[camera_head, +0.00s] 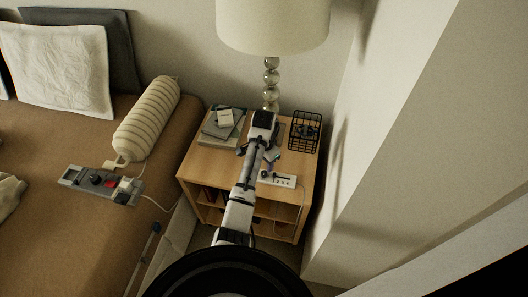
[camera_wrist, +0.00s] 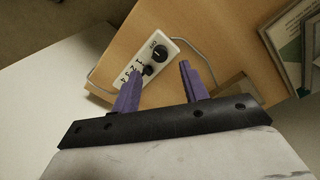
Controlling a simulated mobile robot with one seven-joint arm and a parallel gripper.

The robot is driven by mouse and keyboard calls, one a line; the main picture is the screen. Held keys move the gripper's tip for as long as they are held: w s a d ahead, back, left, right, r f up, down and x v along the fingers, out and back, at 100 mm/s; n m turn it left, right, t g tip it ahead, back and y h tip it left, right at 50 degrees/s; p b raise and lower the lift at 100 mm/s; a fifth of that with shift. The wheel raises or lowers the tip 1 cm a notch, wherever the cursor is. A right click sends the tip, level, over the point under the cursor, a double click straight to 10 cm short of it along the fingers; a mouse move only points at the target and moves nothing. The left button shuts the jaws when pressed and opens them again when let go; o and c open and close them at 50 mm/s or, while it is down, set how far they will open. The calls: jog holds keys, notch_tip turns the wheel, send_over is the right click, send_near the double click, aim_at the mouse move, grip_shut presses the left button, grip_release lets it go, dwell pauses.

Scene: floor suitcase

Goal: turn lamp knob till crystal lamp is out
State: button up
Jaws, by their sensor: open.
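The crystal lamp (camera_head: 271,78) stands at the back of the wooden nightstand, with a stem of clear balls and a large cream shade (camera_head: 272,24). I cannot tell whether it is lit. A white control box (camera_head: 284,181) lies near the nightstand's front edge.
On the nightstand (camera_head: 205,165) are books (camera_head: 219,128) at left and a black wire basket (camera_head: 305,131) at right. A cable runs from the box. On the bed (camera_head: 75,225) lie a grey control panel (camera_head: 75,178) and a striped bolster (camera_head: 148,118). A wall stands close on the right.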

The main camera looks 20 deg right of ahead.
notch_tip(320, 180, up, 8)
jog(key=shift+f, duration=0.2)
jog(key=shift+w, duration=0.1)
dwell(0.4)
